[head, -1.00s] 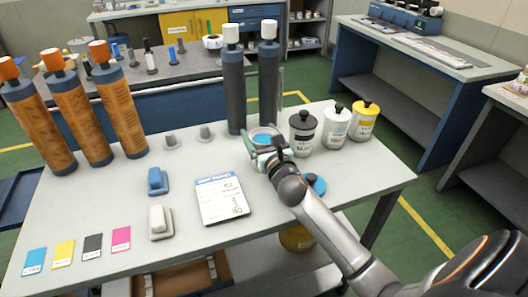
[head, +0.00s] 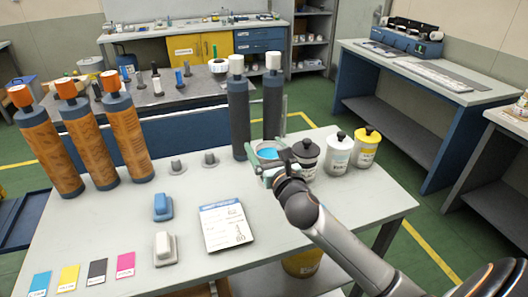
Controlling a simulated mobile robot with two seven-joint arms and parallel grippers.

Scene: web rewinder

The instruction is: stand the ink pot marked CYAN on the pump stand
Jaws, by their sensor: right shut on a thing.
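My right gripper (head: 270,168) is shut on an open, pale-rimmed pot (head: 268,153) with bright blue inside. The fingers hide much of its side, and I cannot read a CYAN label. The pot is left of the black-labelled pot (head: 307,160), in front of the two dark columns (head: 239,120). I cannot tell whether it touches the table. I cannot make out the pump stand for certain. My left gripper is out of view.
A white pot (head: 336,157) and a yellow-lidded pot (head: 366,148) stand at the right of the table (head: 190,222). A printed sheet (head: 226,228), a blue block (head: 163,207) and a pale block (head: 165,247) lie left of my arm. Orange-capped rolls (head: 132,140) stand at the left.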

